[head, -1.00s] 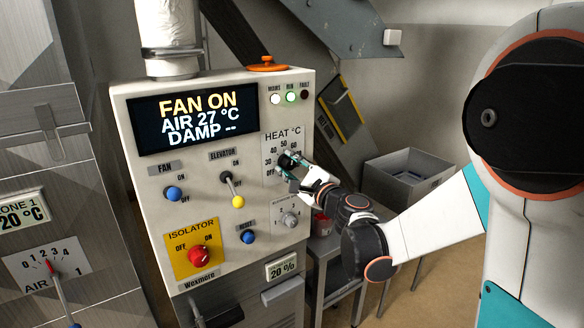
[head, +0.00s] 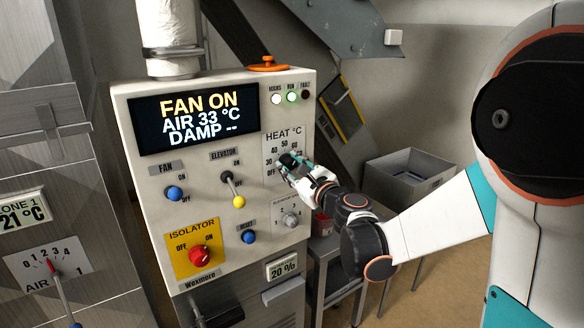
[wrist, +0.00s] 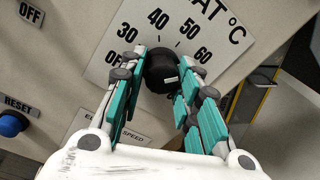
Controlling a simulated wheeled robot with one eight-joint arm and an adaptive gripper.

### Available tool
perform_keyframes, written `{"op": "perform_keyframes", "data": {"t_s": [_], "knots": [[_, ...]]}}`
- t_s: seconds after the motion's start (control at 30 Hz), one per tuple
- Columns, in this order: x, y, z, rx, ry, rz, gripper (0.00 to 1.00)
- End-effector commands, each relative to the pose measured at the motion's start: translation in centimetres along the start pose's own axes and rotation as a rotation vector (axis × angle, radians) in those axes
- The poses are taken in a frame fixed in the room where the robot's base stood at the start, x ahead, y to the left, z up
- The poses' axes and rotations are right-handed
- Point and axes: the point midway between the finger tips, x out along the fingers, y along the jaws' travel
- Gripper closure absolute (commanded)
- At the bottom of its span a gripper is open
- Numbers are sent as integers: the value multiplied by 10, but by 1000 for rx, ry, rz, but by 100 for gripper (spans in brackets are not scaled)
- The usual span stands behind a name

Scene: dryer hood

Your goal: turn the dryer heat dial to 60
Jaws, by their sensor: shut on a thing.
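The heat dial is a black round knob that shows in the wrist view (wrist: 160,68), under a scale with 30, 40, 50 and 60. A short white mark shows on the knob's right side; I cannot tell exactly which number it points to. My gripper (wrist: 166,78) has its teal-padded fingers on both sides of the knob and is shut on it. In the head view my gripper (head: 294,165) is at the panel's right side, below the HEAT °C label, and hides most of the dial. The display (head: 193,116) reads FAN ON, AIR 33 °C, DAMP --.
The panel also carries a blue fan knob (head: 174,194), a yellow-tipped elevator lever (head: 238,201), a red isolator knob (head: 200,255), a blue reset button (head: 249,237) and a smaller grey dial (head: 290,219) just below my gripper. A grey bin (head: 408,176) stands to the right.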

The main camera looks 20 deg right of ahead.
Motion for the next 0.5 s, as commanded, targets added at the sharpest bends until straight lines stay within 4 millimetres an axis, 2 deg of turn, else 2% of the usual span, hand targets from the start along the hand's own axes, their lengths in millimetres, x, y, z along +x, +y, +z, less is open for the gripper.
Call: {"op": "perform_keyframes", "data": {"t_s": [0.3,0.33,0.4,0.5], "knots": [[-1,1,-1,-2,1,0,94],[-1,1,-1,-3,1,0,66],[-1,1,-1,-2,1,1,50],[-1,1,-1,-2,1,0,50]]}}
